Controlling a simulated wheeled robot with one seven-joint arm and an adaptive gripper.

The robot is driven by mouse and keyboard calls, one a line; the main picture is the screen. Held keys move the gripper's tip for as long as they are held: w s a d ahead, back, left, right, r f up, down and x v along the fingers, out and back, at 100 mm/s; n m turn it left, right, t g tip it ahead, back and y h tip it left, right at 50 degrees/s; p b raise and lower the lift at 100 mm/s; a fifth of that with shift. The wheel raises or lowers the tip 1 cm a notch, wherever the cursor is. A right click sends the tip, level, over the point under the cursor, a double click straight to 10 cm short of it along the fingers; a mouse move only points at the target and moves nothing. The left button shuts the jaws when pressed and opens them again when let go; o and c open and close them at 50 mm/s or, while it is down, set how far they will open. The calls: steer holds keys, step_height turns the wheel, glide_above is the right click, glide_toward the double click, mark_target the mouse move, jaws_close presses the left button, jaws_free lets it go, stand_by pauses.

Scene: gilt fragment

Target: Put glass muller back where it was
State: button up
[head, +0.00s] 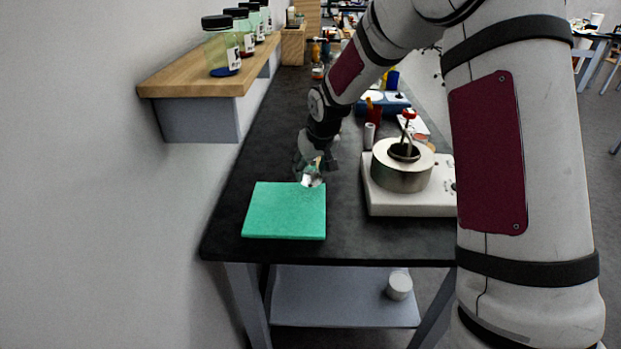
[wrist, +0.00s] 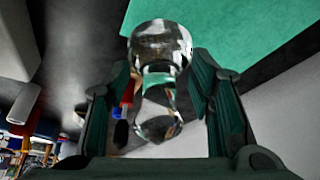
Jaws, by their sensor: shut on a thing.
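The glass muller (wrist: 160,45) is a clear piece with a wide round end and a narrower waist. In the wrist view it sits between the two fingers of my gripper (wrist: 165,100), which is shut on it. In the head view my gripper (head: 314,168) is just beyond the far right corner of a green square mat (head: 285,212). There the muller (head: 312,181) shows as a small bright shape below the fingers. I cannot tell whether it touches anything beneath. The mat also shows in the wrist view (wrist: 230,25), beyond the muller's wide end.
A white hotplate device (head: 400,203) with a metal pot (head: 402,168) stands to the right on the dark table (head: 250,165). A wooden shelf (head: 200,78) with several lidded jars juts from the left wall. The mat's top is clear. Clutter fills the table's far end.

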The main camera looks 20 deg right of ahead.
mark_target(311, 178)
steer(key=shift+f, duration=1.7)
steer(key=shift+f, duration=0.15)
steer(key=o, duration=1.3)
